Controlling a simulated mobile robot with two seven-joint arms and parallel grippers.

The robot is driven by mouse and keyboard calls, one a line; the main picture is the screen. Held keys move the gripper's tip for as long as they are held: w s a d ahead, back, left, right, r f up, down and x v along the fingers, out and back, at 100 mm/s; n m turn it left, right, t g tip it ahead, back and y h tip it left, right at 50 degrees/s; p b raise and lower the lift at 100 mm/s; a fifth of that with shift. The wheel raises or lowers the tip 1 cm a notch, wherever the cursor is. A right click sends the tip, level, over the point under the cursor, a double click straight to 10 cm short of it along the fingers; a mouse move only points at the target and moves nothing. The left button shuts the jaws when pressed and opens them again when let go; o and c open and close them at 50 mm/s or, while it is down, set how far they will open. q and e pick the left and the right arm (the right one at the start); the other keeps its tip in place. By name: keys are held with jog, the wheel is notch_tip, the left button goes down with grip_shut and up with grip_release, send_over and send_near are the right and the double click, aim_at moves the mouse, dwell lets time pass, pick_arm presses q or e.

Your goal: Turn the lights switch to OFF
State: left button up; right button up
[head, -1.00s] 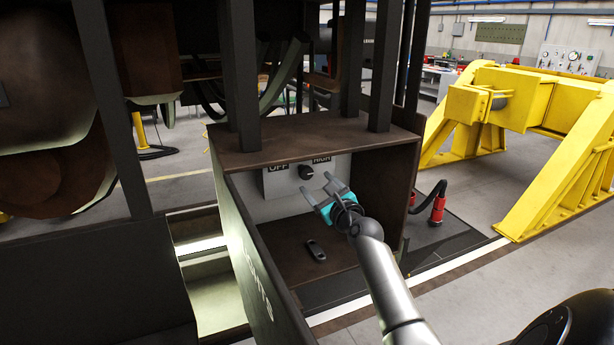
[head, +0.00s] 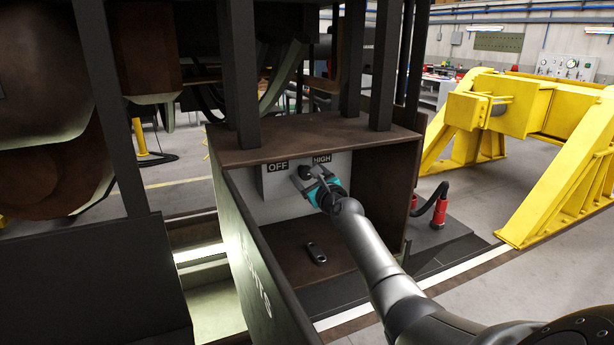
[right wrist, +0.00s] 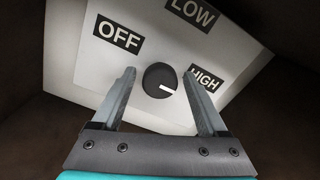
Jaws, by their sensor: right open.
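The lights switch is a dark round knob (right wrist: 160,80) with a white pointer mark. It sits on a pale panel (right wrist: 70,60) with labels OFF (right wrist: 117,35), LOW (right wrist: 190,12) and HIGH (right wrist: 204,80). In the right wrist view the pointer aims right, toward HIGH. My right gripper (right wrist: 163,78) is open, with one finger on each side of the knob. I cannot tell whether the fingers touch it. In the head view my right gripper (head: 309,180) is inside the box at the panel and partly covers the knob. My left gripper is not in view.
The panel is inside an open dark box (head: 300,145) with side walls and posts above. A small dark object (head: 316,253) lies on its floor. A yellow steel frame (head: 540,110) stands at the right, with a red-ended hose (head: 439,210) near the box.

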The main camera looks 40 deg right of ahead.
grip_shut()
dwell(0.5)
